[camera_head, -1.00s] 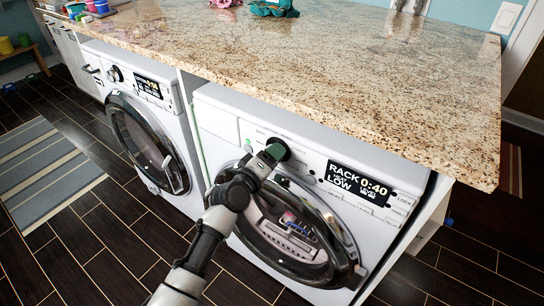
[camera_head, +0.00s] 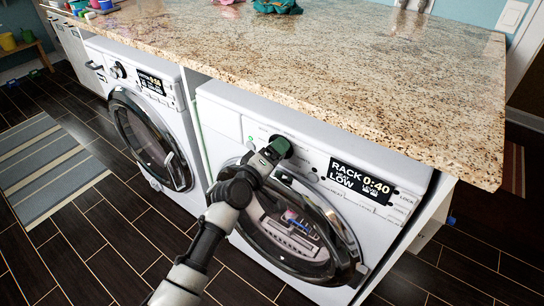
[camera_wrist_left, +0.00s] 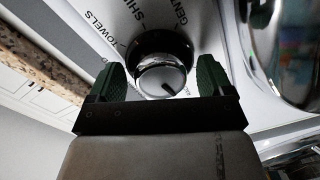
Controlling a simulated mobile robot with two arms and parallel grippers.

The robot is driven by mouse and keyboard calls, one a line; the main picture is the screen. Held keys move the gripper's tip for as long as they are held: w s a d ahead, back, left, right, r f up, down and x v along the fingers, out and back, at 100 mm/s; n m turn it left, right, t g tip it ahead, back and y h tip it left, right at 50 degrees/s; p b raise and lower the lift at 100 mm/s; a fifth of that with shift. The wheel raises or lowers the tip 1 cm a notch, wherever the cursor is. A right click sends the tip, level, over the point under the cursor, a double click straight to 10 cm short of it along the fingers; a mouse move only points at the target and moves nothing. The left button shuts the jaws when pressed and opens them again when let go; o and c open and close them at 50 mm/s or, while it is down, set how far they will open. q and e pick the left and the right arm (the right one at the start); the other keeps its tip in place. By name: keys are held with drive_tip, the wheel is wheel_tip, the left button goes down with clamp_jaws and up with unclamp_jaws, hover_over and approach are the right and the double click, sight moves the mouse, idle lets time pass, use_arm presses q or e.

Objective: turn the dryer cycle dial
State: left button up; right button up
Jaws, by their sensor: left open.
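The dryer (camera_head: 228,127) is the right-hand machine, with a display that reads "RACK", "LOW" and "0:40". Its cycle dial (camera_head: 284,144) is mostly hidden behind my left gripper (camera_head: 274,153) in the head view. In the left wrist view the dial (camera_wrist_left: 165,66) is a dark-ringed silver knob with a dark pointer mark toward the lower right. My left gripper (camera_wrist_left: 164,82) is open there, with one green-padded finger on each side of the dial. I cannot tell whether the fingers touch it. My right gripper is not in view.
A second front-loading machine (camera_head: 152,120) stands to the left. A granite countertop (camera_head: 330,60) overhangs both machines close above the dial. The dryer's round door (camera_head: 300,238) is just below the arm. A striped rug (camera_head: 45,165) lies on the dark tiled floor.

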use_arm(q)
drive_tip(key=v, duration=1.1)
drive_tip(key=shift+d, duration=0.1)
drive_tip(key=s+a+f+m+g+y, duration=0.1)
drive_tip(key=s+a+f+g+y, duration=0.2)
drive_tip(key=f, duration=0.8)
drive_tip(key=s+a+f+m+g+y, duration=0.1)
drive_tip(key=s+a+f+y, duration=0.2)
drive_tip(key=f, duration=0.9)
drive_tip(key=s+a+f+m+g+y, duration=0.1)
drive_tip(key=s+a+f+g, duration=0.3)
drive_tip(key=f, duration=0.7)
drive_tip(key=s+a+f+m+g+y, duration=0.1)
drive_tip(key=s+a+f+m, duration=0.1)
drive_tip(key=s+f, duration=0.4)
drive_tip(key=s+a+f+m+g+y, duration=0.1)
drive_tip(key=s+f, duration=0.5)
drive_tip(key=s, duration=1.1)
drive_tip(key=s+a+f+m+g+y, duration=0.1)
drive_tip(key=s+a+f, duration=0.4)
drive_tip(key=s, duration=0.7)
drive_tip(key=shift+s+f+m+g, duration=0.2)
drive_tip(key=shift+f+m+g, duration=0.25)
drive_tip(key=shift+m+g, duration=0.55)
drive_tip(key=shift+w, duration=0.1)
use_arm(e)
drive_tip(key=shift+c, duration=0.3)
